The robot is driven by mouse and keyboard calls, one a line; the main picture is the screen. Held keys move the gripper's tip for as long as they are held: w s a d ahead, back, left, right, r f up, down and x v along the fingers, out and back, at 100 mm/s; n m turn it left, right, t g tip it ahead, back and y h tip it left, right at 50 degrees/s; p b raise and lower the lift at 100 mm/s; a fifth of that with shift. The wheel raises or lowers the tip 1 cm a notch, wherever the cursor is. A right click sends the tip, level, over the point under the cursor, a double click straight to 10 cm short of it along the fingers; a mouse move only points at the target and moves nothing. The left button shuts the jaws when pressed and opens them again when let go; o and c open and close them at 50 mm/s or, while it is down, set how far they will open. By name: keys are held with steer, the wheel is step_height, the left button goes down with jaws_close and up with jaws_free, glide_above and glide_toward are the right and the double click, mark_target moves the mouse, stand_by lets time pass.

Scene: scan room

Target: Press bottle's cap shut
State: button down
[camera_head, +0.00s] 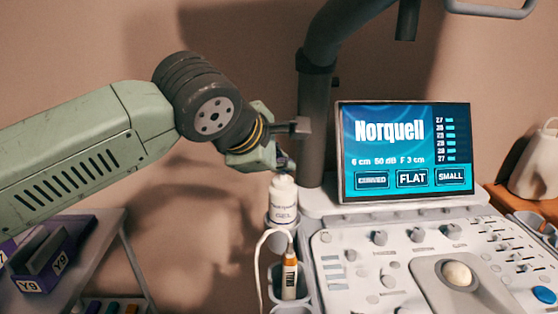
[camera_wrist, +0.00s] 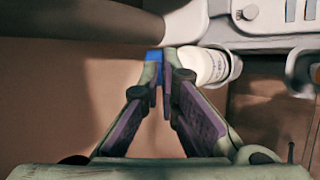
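The bottle (camera_head: 283,205) is white, with "GEL" on its label. It stands upright in a ring holder at the left side of the console. Its white top (camera_head: 283,182) shows just below my gripper (camera_head: 284,163). In the wrist view the bottle (camera_wrist: 210,66) lies just right of my fingertips (camera_wrist: 163,62). The fingers come together at their tips and look shut, with no object visible between them. A small blue patch shows at the left fingertip; I cannot tell what it is. I cannot tell whether the cap is open or whether the fingertips touch it.
An orange-labelled probe or bottle (camera_head: 290,275) sits in a holder below, with a white cable looping beside it. The console panel (camera_head: 400,255) and lit screen (camera_head: 405,150) are at right. A pole (camera_head: 313,130) rises close behind my gripper. A cart with boxes (camera_head: 45,260) is at left.

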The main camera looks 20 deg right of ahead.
steer(key=f+t+b, duration=0.1)
steer(key=b, duration=0.5)
steer(key=s+f+m+t+h+b, duration=0.1)
steer(key=f+t+b, duration=0.1)
steer(key=b, duration=0.5)
steer(key=s+f+t+h+b, duration=0.1)
steer(key=b, duration=0.5)
steer(key=shift+a+f+t, duration=0.3)
steer(key=shift+f+t, duration=0.05)
steer(key=shift+t, duration=0.05)
steer(key=t+b, duration=0.1)
steer(key=b, duration=0.3)
steer(key=f+m+t+h+b, duration=0.1)
steer(key=b, duration=0.4)
steer(key=shift+s+f+h, duration=0.1)
steer(key=shift+s+h, duration=0.1)
steer(key=shift+h, duration=0.1)
steer(key=shift+b, duration=0.8)
steer(key=shift+m+t+h+b, duration=0.3)
steer(key=shift+t+b, duration=0.1)
steer(key=shift+b, duration=0.15)
steer(key=c, duration=1.8)
jaws_free()
steer(key=shift+s+a, duration=0.1)
steer(key=shift+a, duration=0.05)
